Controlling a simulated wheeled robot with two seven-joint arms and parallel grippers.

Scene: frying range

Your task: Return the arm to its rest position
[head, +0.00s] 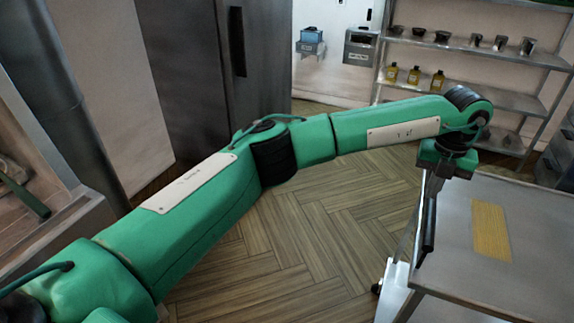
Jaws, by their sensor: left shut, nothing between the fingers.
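My left arm, green with black joints, comes in from the lower left and stretches across the view to the right. My left gripper (428,225) hangs at its end, pointing down beside the left edge of a grey metal cart (535,225). Its fingers look together, with nothing seen between them. I cannot tell whether it touches the cart's edge. My right gripper does not show.
A yellow rectangle (491,231) lies on the cart top. A metal shelf (520,92) with bowls, cups and yellow bottles (414,76) stands at the back right. A dark cabinet (195,80) stands behind the arm. Wooden floor (330,235) between is clear.

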